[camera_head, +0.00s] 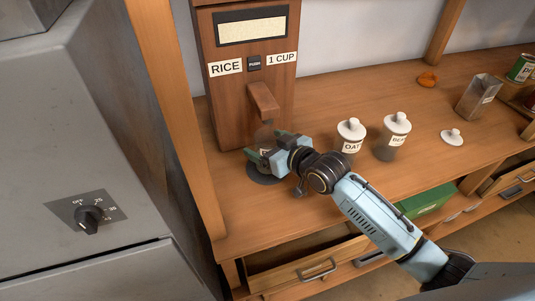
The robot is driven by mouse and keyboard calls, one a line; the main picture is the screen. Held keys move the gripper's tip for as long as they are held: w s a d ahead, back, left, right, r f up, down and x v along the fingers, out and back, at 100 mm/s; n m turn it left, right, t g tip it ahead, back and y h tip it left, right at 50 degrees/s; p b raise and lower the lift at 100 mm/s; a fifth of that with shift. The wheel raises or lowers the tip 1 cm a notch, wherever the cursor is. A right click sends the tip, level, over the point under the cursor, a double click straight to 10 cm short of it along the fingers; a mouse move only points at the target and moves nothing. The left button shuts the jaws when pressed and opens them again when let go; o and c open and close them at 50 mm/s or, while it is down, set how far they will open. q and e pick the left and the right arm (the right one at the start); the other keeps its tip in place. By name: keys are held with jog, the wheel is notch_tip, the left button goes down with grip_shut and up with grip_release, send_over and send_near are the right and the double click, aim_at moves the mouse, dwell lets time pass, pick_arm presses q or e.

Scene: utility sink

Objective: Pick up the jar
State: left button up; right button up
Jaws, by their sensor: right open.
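A clear jar (264,137) stands on a dark round base (262,177) under the spout of the wooden rice dispenser (222,105). Its top edge shows just below the spout, and part of a label shows lower down. My right gripper (262,151) is open at the jar, with its fingers on either side of it. The fingers hide much of the jar, and I cannot tell whether they touch it. Two other jars with white lids, the oat jar (351,135) and the one labelled like beans (392,138), stand to the right. My left gripper is not in view.
A loose white lid (452,137) lies on the wooden counter (330,98). A grey appliance (90,110) stands at left.

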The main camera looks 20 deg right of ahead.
jog(key=c, duration=1.2)
jog(key=shift+r, duration=0.1)
jog(key=shift+c, duration=0.7)
